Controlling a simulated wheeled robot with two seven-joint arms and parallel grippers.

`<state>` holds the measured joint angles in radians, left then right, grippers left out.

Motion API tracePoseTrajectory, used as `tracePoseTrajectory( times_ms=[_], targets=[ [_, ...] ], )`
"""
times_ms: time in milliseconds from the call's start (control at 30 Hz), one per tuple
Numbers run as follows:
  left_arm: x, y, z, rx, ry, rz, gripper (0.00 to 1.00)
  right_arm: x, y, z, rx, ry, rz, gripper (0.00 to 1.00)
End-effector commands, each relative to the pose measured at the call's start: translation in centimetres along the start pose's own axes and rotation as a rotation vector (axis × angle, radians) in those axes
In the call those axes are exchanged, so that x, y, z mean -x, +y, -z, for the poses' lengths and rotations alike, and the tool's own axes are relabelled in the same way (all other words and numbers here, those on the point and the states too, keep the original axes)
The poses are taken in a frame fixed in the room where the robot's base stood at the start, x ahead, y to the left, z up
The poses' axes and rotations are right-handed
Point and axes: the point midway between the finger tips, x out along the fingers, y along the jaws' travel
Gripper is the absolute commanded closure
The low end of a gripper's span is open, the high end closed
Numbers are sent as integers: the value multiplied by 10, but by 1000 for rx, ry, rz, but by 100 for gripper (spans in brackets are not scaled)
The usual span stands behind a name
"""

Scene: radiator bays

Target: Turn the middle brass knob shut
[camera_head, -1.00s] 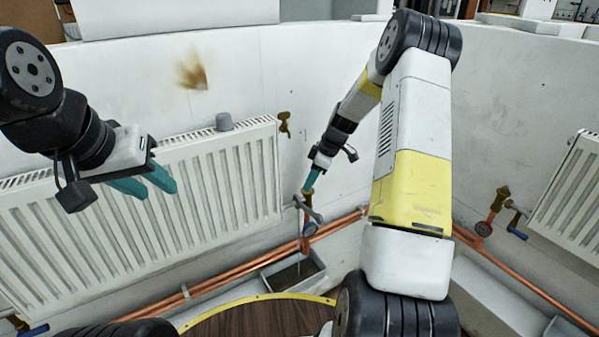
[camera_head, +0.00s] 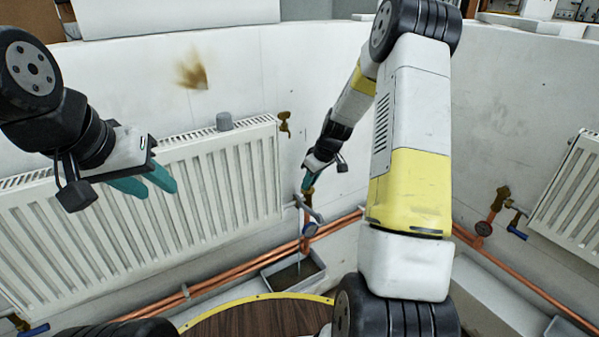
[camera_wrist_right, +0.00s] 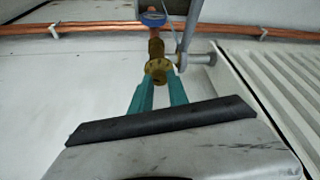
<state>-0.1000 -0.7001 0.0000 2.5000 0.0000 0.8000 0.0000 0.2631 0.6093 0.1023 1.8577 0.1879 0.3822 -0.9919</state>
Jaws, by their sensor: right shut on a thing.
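The middle brass knob (camera_wrist_right: 158,69) is on top of the valve on a vertical copper pipe. In the right wrist view it sits between the teal fingertips of my right gripper (camera_wrist_right: 160,88), which is shut on it. In the head view my right gripper (camera_head: 308,184) reaches down onto the valve beside the left radiator (camera_head: 190,190), and its fingers mostly cover the knob. My left gripper (camera_head: 150,184) hangs in front of that radiator, empty, with its teal fingers apart.
Copper pipes (camera_head: 340,223) run along the wall. Another valve (camera_head: 492,205) and radiator (camera_head: 570,200) are at the right.

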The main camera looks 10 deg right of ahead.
Motion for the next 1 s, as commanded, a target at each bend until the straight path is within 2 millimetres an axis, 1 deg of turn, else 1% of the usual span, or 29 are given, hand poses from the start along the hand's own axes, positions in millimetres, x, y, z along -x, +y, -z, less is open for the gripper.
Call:
tracePoseTrajectory(
  times_ms=[700,1000],
  targets=[
    [0,0,0,0,0,0,64,-1,-7,4,-618,1,-261,100],
    [0,0,0,0,0,0,64,-2,-8,5,-832,1,-348,100]
  ],
)
